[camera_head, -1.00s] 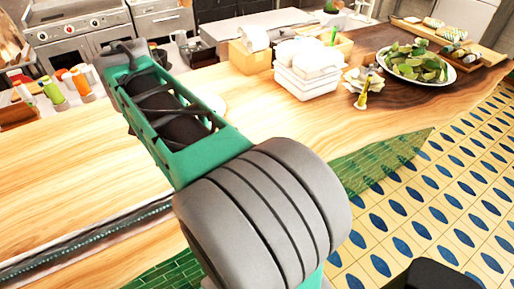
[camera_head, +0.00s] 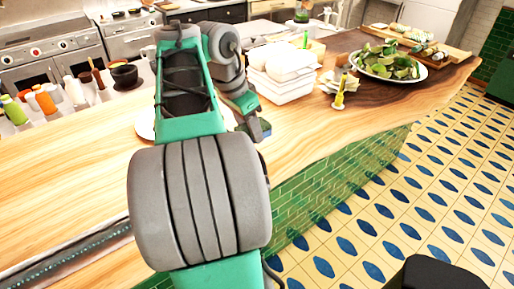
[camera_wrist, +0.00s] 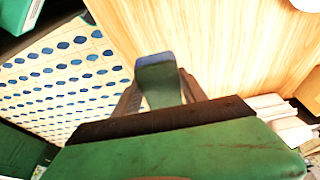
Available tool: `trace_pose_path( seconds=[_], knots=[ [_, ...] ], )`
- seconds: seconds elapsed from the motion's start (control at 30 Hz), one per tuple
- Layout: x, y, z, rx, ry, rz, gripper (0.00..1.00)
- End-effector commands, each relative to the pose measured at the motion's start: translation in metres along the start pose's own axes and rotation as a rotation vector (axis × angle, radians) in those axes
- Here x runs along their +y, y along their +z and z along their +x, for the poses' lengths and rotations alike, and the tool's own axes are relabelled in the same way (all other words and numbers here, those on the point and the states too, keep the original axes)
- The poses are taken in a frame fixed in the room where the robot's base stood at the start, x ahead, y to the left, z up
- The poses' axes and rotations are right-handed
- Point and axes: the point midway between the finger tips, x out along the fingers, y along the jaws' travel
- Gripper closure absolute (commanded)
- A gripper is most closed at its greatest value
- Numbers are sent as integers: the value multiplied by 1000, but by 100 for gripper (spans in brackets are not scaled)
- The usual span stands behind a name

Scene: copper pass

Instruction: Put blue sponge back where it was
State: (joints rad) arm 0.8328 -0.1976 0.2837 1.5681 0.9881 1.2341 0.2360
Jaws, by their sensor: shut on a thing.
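My gripper (camera_wrist: 160,92) is shut on the blue sponge (camera_wrist: 155,68) in the wrist view. The sponge is a small block with a blue far edge and a dark greenish face, gripped between the two fingers. In the head view my gripper (camera_head: 250,112) hangs to the right of my forearm, near the counter's front edge, and a bit of the blue sponge (camera_head: 265,128) shows at its tip. The wooden counter (camera_head: 60,175) is below. I cannot tell whether the sponge touches it.
Stacked white containers (camera_head: 283,88) stand just behind my gripper. A yellow bottle (camera_head: 339,95) and a plate of green pieces (camera_head: 414,72) stand further right. A white plate (camera_head: 145,125) is partly hidden by my arm.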

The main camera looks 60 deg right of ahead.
Motion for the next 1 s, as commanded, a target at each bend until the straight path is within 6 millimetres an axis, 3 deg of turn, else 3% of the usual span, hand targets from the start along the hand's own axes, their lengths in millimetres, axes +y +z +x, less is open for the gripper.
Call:
trace_pose_path(
  seconds=[0.03, 0.1, 0.37, 0.5, 0.9, 0.93, 1.0],
  knots=[
    [-5, -6, 19, -1, 4, 3, 83],
    [-12, -11, 37, 0, 3, 2, 83],
    [-27, -25, 72, 0, 1, 0, 83],
    [-28, -18, 96, 0, 0, -3, 83],
    [-28, -14, 104, 1, -2, -2, 83],
    [-28, -15, 104, 1, -2, -2, 50],
    [-28, -15, 103, 1, -2, -2, 44]
  ],
)
